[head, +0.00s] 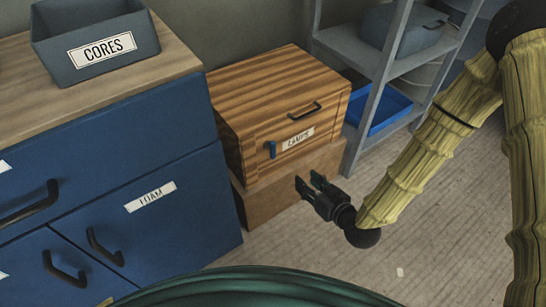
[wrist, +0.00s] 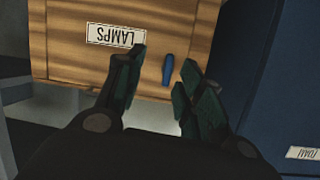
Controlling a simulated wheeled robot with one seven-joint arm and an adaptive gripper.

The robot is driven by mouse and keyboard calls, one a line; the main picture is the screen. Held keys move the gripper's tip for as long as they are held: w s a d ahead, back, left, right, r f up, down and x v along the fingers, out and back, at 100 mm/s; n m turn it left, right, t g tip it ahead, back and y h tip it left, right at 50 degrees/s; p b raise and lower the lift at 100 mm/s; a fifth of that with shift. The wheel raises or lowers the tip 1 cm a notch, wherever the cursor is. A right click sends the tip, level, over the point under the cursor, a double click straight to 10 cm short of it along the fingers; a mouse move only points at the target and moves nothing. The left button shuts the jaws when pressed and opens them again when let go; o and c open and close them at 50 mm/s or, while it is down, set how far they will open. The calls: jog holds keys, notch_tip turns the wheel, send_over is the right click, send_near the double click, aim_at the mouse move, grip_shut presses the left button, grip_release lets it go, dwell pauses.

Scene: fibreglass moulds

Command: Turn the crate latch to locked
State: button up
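The wooden crate (head: 262,100) with a striped lid stands on a brown box, with a LAMPS label (head: 301,139) and a dark handle on its front. The blue latch (head: 272,150) is on the crate's front, left of the label, and points roughly up and down. My gripper (head: 310,182) is in front of the crate, lower and to the right of the latch in the head view. In the wrist view the crate appears upside down, and the latch (wrist: 168,70) shows between the two fingers of my open gripper (wrist: 163,60). The fingers look empty and apart from the latch.
The brown box (head: 290,185) is under the crate. A blue cabinet (head: 190,215) with a FOAM label stands close on the left, bearing a grey CORES bin (head: 95,45). A grey shelf (head: 385,75) with a blue tray (head: 385,110) stands on the right. The floor in front is clear.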

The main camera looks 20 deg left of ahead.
aim_at(275, 146)
jog(key=w+a+r+y+b, duration=0.1)
jog(key=w+a+b, duration=0.1)
jog(key=w+a, duration=0.1)
jog(key=w+a+r+n+t+y+b, duration=0.1)
jog(key=w+a+b, duration=0.2)
jog(key=a, duration=0.3)
jog(key=w+a+r+n+y+b, duration=0.1)
jog(key=w+a+b, duration=0.1)
jog(key=a, duration=0.3)
jog(key=shift+w+a+y+b, duration=0.1)
jog(key=shift+w+y+b, duration=0.2)
jog(key=shift+w, duration=0.35)
jog(key=c, duration=0.8)
